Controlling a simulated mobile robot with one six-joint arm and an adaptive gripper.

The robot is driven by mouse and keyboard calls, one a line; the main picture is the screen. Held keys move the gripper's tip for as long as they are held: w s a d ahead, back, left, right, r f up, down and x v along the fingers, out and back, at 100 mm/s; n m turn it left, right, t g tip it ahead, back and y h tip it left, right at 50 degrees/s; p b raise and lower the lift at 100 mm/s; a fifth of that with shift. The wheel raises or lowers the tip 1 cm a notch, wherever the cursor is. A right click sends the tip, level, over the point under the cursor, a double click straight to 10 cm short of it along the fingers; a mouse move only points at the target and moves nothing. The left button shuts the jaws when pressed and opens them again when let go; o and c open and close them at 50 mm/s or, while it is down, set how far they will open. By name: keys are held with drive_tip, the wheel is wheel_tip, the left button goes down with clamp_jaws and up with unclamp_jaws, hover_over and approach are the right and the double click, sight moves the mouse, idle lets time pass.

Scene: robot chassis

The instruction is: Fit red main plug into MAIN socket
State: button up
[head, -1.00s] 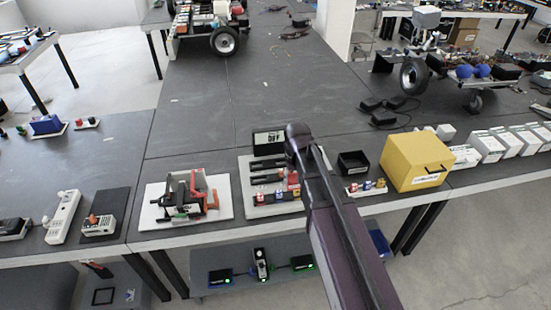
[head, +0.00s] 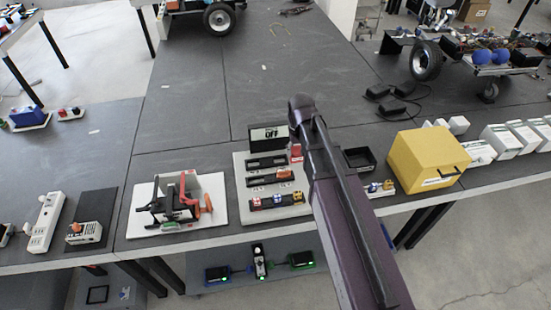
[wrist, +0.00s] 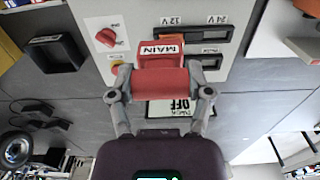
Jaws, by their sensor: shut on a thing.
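The red main plug (wrist: 162,80) is held between the fingers of my gripper (wrist: 161,90), which is shut on it. A white MAIN label (wrist: 160,50) shows beside its red front in the wrist view. In the head view a red part (head: 295,152) shows beside my arm at the back right of the pale socket board (head: 243,208). The MAIN socket cannot be told apart; plug and fingers cover part of the board. I cannot tell whether the plug touches or sits in a socket. My arm hides most of the gripper in the head view.
A display reading OFF (head: 268,137) stands behind the board. An open black tray (head: 358,159) and yellow box (head: 421,162) are at right, a clamp-like fixture (head: 180,205) at left.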

drive_tip(key=shift+w, duration=0.25)
drive_tip(key=shift+s+a, duration=0.1)
drive_tip(key=shift+a, duration=0.05)
drive_tip(key=w+a+f+b, duration=0.3)
drive_tip(key=w+f+b, duration=0.2)
drive_tip(key=w, duration=0.3)
drive_tip(key=w+a+f+b, duration=0.3)
drive_tip(key=w+f+b, duration=0.2)
drive_tip(key=w, duration=0.2)
drive_tip(key=shift+w+a, duration=0.2)
drive_tip(key=shift+w, duration=0.15)
drive_tip(key=shift+f, duration=0.1)
wheel_tip(320, 180, down, 6)
drive_tip(key=b, duration=0.6)
drive_tip(key=shift+f, duration=0.1)
drive_tip(key=shift+b, duration=0.3)
drive_tip(key=shift+f+b, duration=1.8)
drive_tip(key=shift+f, duration=0.1)
